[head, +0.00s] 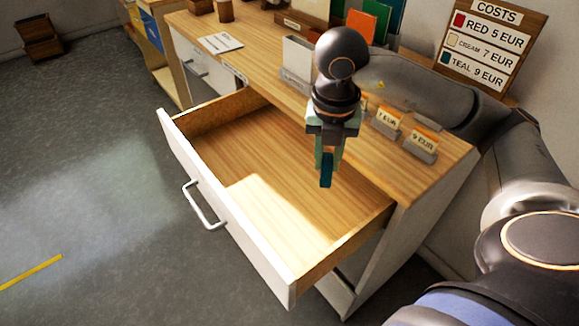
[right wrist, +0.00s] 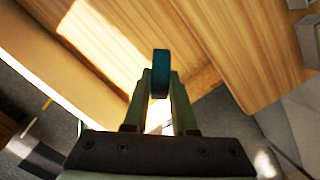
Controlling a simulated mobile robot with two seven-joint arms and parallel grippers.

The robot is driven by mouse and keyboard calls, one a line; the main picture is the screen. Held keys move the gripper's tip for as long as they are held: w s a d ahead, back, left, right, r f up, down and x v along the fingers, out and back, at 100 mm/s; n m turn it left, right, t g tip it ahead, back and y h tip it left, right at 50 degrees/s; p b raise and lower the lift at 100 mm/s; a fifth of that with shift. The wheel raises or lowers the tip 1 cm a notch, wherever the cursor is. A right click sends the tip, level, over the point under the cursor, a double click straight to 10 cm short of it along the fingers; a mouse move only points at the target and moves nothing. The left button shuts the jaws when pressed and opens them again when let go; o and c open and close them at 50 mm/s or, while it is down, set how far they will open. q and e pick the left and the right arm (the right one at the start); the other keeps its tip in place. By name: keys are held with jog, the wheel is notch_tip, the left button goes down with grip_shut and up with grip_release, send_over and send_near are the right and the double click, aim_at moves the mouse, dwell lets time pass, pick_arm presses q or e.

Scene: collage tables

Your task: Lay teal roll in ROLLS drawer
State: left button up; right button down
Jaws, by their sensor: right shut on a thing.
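The teal roll (head: 326,170) is held in my right gripper (head: 328,158), which points down over the open drawer. In the right wrist view the roll (right wrist: 160,72) sits between the two fingertips (right wrist: 160,90), seen edge-on. The fingers are shut on it. The drawer (head: 262,190) is pulled well out, and its wooden floor looks bare. Its white front with a metal handle (head: 203,207) faces the left. I cannot read a ROLLS label on it. The roll is over the drawer's right part; its exact height above the floor is hard to tell. My left gripper is not in view.
The wooden counter (head: 445,165) behind the drawer holds price cards (head: 424,140), a white card holder (head: 297,56) and coloured sheets (head: 362,22). A COSTS board (head: 490,45) stands at the back right. The drawer's near side wall (head: 345,248) rises beside the free floor space.

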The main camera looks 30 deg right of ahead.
jog(key=w+f, duration=0.5)
jog(key=w, duration=0.2)
jog(key=w+a+f, duration=0.1)
jog(key=w+f, duration=0.2)
jog(key=w, duration=0.1)
jog(key=shift+f, duration=0.3)
jog(key=shift+w+f+b, duration=0.1)
jog(key=shift+f+b, duration=0.25)
jog(key=shift+f, duration=1.25)
jog(key=shift+f, duration=0.15)
jog(key=c, duration=0.7)
grip_release()
